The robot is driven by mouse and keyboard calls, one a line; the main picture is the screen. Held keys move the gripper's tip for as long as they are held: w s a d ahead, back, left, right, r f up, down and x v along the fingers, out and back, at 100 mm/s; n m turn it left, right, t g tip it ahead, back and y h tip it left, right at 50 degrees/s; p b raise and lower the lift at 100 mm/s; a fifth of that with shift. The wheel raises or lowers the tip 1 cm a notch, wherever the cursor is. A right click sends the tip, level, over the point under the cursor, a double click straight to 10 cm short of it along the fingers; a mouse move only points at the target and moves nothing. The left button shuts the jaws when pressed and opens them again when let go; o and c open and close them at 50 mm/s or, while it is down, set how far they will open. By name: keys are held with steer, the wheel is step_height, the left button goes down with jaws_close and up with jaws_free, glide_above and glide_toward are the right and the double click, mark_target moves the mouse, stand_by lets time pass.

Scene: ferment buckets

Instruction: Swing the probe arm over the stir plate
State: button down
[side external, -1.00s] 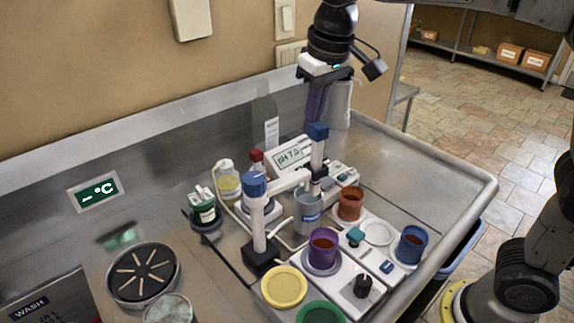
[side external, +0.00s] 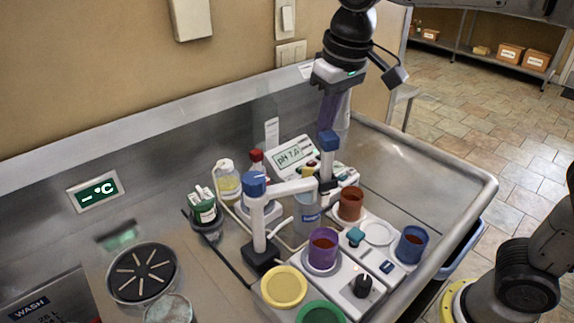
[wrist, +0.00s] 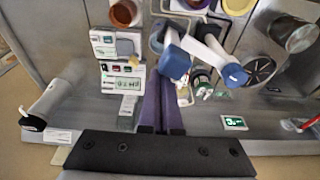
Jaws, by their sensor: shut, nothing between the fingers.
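The probe arm (side external: 292,189) is a white bar on a post with a blue cap (side external: 254,184). Its free end carries an upright probe head with a blue top (side external: 328,142). That head is above and slightly right of a grey labelled beaker (side external: 307,214). The stir plate (side external: 343,291) is the white unit with a black knob at front; a purple bucket (side external: 323,248) stands on its round top. My gripper (side external: 329,122) is shut and empty, its purple fingers pointing down right behind the blue top. In the wrist view the fingertips are beside the blue top (wrist: 174,63); contact is unclear.
A pH meter (side external: 296,153) stands behind. An orange bucket (side external: 351,204) and a blue bucket (side external: 411,245) are to the right. Bottles stand left of the post. The steel bench at right is clear.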

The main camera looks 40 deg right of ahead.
mark_target(335, 136)
steer(key=shift+s, duration=0.1)
steer(key=shift+s+a, duration=0.25)
steer(key=shift+s, duration=0.5)
steer(key=shift+s+a, duration=0.25)
steer(key=shift+s, duration=0.45)
steer(key=shift+s+a, duration=0.35)
steer(key=shift+s, duration=0.4)
steer(key=shift+r, duration=3)
